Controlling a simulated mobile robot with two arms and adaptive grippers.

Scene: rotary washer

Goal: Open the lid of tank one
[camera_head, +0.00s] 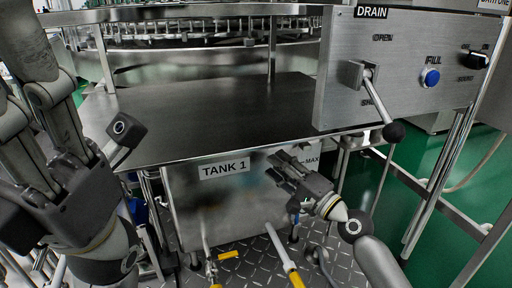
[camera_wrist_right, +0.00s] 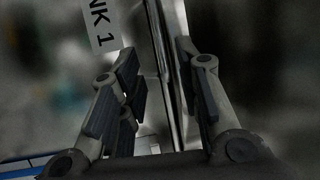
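Tank one (camera_head: 222,215) is a steel box with a "TANK 1" label (camera_head: 224,168) on its front. A dark steel top surface (camera_head: 215,105) lies above it; I cannot tell where the lid begins. My right gripper (camera_head: 283,165) is at the upper right of the tank front, right of the label. In the right wrist view its fingers (camera_wrist_right: 163,95) are apart, with a steel edge (camera_wrist_right: 168,65) showing between them; contact is unclear. My left gripper (camera_head: 60,110) is close to the camera at the left. Its fingertips do not show clearly.
A steel control panel (camera_head: 335,90) with a drain lever (camera_head: 378,105) and a blue button (camera_head: 430,78) stands to the right, close above my right gripper. Yellow-handled valves (camera_head: 228,255) sit low in front of the tank. Green floor (camera_head: 425,175) shows at the right.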

